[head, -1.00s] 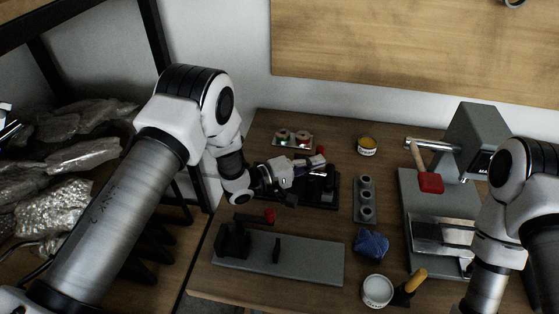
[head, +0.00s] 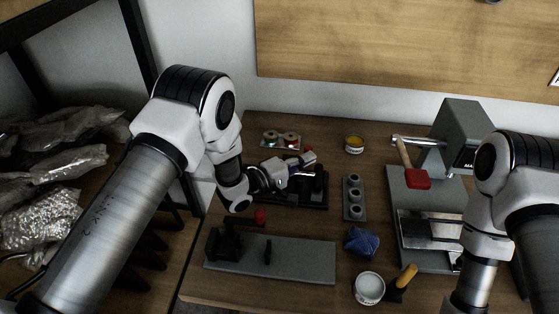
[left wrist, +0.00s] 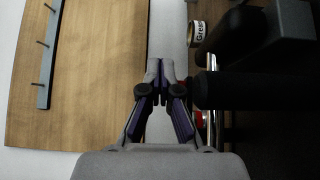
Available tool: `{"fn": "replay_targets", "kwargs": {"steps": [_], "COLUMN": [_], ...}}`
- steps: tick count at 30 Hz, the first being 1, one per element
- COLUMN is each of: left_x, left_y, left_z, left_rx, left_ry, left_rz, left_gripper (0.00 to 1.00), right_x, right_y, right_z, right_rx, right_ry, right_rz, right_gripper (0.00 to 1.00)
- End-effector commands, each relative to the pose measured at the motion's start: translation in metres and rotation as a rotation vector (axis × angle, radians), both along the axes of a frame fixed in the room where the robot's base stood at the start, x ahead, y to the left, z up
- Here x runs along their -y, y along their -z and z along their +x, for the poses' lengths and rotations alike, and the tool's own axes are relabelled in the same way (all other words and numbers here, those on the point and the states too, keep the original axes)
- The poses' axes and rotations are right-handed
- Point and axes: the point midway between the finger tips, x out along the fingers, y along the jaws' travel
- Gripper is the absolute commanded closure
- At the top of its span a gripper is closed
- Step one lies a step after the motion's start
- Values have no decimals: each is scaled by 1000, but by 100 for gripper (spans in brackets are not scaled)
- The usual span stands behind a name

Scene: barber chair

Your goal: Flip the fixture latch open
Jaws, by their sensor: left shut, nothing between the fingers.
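A black fixture (head: 316,195) sits on the bench behind and below my left gripper (head: 311,157), which hides part of it. A small red tip shows just beyond the fingers, and I cannot tell whether they touch it. In front, a grey plate (head: 300,262) carries a black clamp (head: 228,242) with a red-tipped lever (head: 260,216). I cannot tell which of these red-tipped parts is the latch. My left gripper also shows in the left wrist view (left wrist: 161,68), its purple-sided fingers shut and empty. My right arm is at the right edge, its gripper out of view.
A grey block with round sockets (head: 354,206), a blue crumpled cloth (head: 361,241) and a white jar (head: 369,288) stand to the right. A yellow-topped tin (head: 355,145) and a tray of spools (head: 281,139) are behind. A grey machine (head: 462,135) stands at right.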

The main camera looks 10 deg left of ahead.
Motion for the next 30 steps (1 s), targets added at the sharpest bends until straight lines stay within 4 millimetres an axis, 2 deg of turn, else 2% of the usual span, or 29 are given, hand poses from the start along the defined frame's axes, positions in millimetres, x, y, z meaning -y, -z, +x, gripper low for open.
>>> {"fn": "replay_targets", "kwargs": {"steps": [9,13,18,30], "left_x": [0,0,1,0], "left_y": [-64,-84,-94,-95], "left_z": [0,0,0,0], "left_rx": [4,4,1,1], "left_ry": [0,0,0,0], "left_rz": [1,1,1,1], "left_gripper": [100,100,100,100], "right_x": [0,0,0,0], "right_y": [0,0,0,-1], "right_z": [0,0,0,0], "right_rx": [0,0,0,0], "right_ry": [0,0,0,0], "right_rz": [0,0,0,0], "right_gripper": [22,22,22,22]}}
